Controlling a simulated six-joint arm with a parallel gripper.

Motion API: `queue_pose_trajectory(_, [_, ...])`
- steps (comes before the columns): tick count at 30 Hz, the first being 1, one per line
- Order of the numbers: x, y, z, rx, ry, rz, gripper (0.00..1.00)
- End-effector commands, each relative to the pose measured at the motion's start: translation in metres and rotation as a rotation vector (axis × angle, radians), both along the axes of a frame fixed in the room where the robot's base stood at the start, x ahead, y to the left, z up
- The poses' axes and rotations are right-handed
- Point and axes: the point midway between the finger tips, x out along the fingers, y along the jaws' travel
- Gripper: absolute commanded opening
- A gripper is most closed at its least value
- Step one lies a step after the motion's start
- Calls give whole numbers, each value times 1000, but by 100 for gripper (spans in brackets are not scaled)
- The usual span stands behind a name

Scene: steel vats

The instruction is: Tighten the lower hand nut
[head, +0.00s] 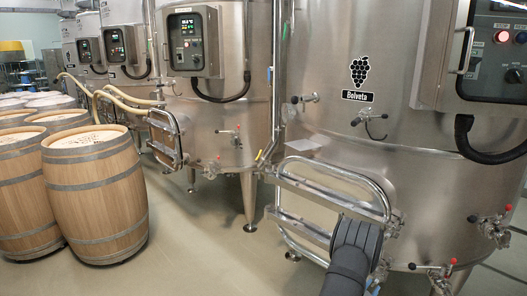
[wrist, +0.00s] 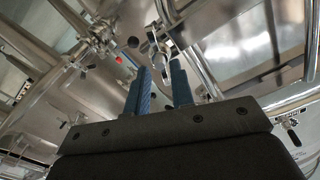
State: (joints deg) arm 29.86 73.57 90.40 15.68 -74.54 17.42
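My gripper (wrist: 161,72) shows in the wrist view as two blue fingers standing apart, with a gap between them and nothing visibly clamped. A shiny looped metal fitting (wrist: 159,46), perhaps the lower hand nut, lies just beyond the fingertips, roughly in line with the gap. I cannot tell whether they touch. In the head view my dark wrist covers the lower right of the vat door (head: 335,178), so the fingertips and the lower nut are hidden there. The door has a tubular frame and flat crossbars.
A valve with a red tip (wrist: 118,59) is left of the fingers. Red-handled valves (head: 436,267) sit low on the vat, right of my arm. A control box (head: 478,55) is above. Wooden barrels (head: 95,195) stand at left; the floor (head: 200,255) between is clear.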

Motion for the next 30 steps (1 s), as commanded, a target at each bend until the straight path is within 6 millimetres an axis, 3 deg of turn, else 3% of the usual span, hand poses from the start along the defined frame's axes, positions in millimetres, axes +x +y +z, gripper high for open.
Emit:
queue_pose_trajectory(18, [-35, 35, 0, 1, 1, 0, 22])
queue_pose_trajectory(30, [-39, 39, 0, -1, -1, 0, 22])
